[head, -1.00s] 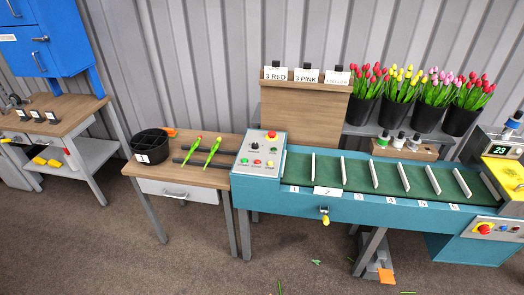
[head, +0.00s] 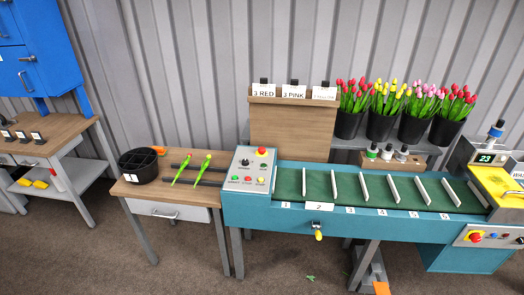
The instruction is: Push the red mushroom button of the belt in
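The red mushroom button (head: 262,152) sits on a yellow base at the top right of the grey control panel (head: 246,172). The panel is at the left end of the teal belt (head: 340,212). Below the mushroom button the panel has a black knob and several small buttons. A second red knob on yellow (head: 476,236) is on the front of the machine at the far right. The green belt surface carries several white dividers, with numbers along the front edge. Neither of my grippers is in the head view.
A wooden side table (head: 170,192) with a black pot (head: 138,166) and two tulips stands left of the belt. Black buckets of tulips (head: 383,125) stand on a shelf behind. A yellow-handled lever (head: 319,234) sticks out from the belt's front. The floor in front is mostly clear.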

